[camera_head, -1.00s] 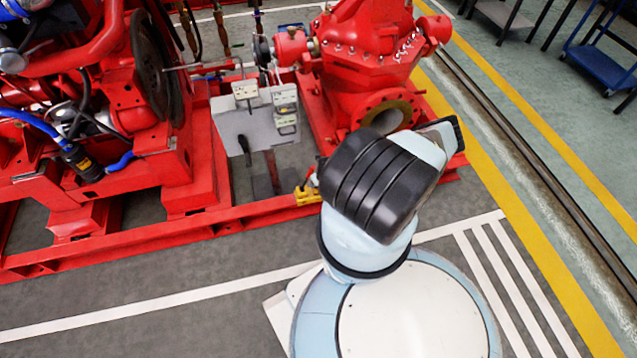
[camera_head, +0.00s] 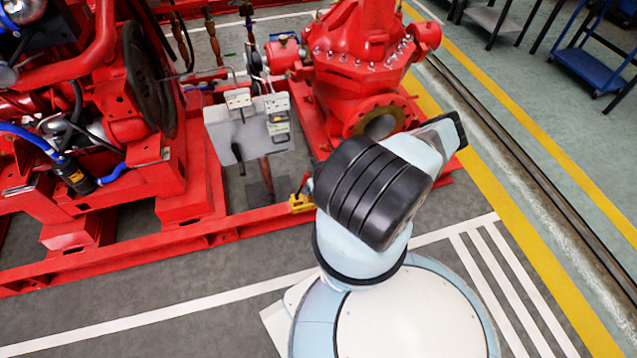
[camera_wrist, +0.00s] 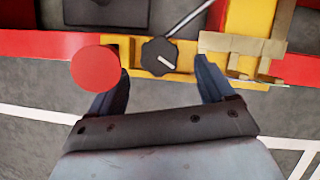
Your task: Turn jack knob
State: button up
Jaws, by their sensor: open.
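My gripper (camera_wrist: 162,70) is open, with one dark finger to each side of the knob. The knob shows between and slightly beyond the fingertips. No contact with the knob is visible. A red round disc (camera_wrist: 95,68) partly covers my left finger. In the head view the yellow jack (camera_head: 302,202) sits at the red frame's edge, and my arm hides my gripper.
The red pumpset frame (camera_head: 150,250) runs along the left, with a red pump (camera_head: 362,70) behind my arm. A grey metal rod (camera_wrist: 203,18) slants above the knob, and tan blocks (camera_wrist: 245,45) lie beside the right finger. Floor in front of the frame is clear.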

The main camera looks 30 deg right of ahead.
jog(key=v, duration=0.9)
jog(key=shift+s+r, duration=0.2)
jog(key=shift+r, duration=0.1)
